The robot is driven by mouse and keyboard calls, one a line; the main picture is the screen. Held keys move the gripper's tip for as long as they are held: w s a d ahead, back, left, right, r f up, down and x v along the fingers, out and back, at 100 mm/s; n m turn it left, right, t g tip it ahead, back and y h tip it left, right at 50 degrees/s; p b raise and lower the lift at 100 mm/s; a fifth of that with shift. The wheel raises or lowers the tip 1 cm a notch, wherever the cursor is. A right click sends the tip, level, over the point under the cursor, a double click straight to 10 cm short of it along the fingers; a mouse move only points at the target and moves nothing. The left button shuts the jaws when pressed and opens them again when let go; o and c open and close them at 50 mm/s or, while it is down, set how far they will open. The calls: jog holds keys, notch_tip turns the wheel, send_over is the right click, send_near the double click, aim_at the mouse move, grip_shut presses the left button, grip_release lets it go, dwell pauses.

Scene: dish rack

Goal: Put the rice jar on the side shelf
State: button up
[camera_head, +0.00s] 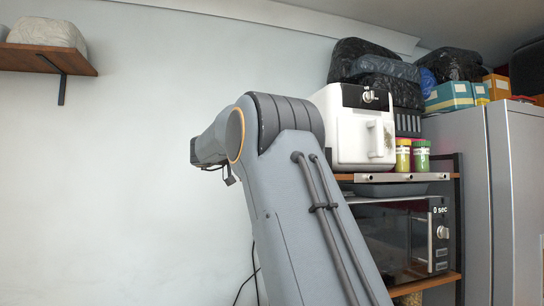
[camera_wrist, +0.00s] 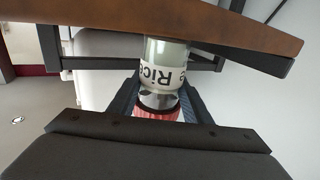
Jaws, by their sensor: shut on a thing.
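The rice jar (camera_wrist: 165,62) shows in the wrist view as a clear jar with a white label reading "Rice", upside down in the picture. Its red lid (camera_wrist: 158,114) is toward my gripper. My gripper (camera_wrist: 160,98) is shut on the jar, with dark fingers on both sides of it near the lid. A brown wooden board (camera_wrist: 235,28) with a dark frame crosses the top of the wrist view. The jar's far end meets the board's edge in the picture; I cannot tell whether they touch. In the head view my arm hides the jar and gripper.
A wooden wall shelf (camera_head: 30,58) with a pale bag (camera_head: 48,34) is at upper left in the head view. At right, a rack holds a white appliance (camera_head: 352,128), yellow (camera_head: 403,156) and green (camera_head: 421,157) jars, and a microwave (camera_head: 398,238) below. A grey fridge (camera_head: 515,200) stands beside it.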

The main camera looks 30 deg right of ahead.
jog(key=shift+f, duration=0.2)
dwell(0.5)
jog(key=o, duration=1.4)
jog(key=a+b, duration=0.1)
jog(key=a, duration=0.1)
jog(key=a+b, duration=0.1)
jog(key=a, duration=0.2)
jog(key=s+a+b, duration=0.1)
jog(key=a, duration=0.1)
jog(key=shift+a, duration=0.4)
grip_shut()
dwell(0.6)
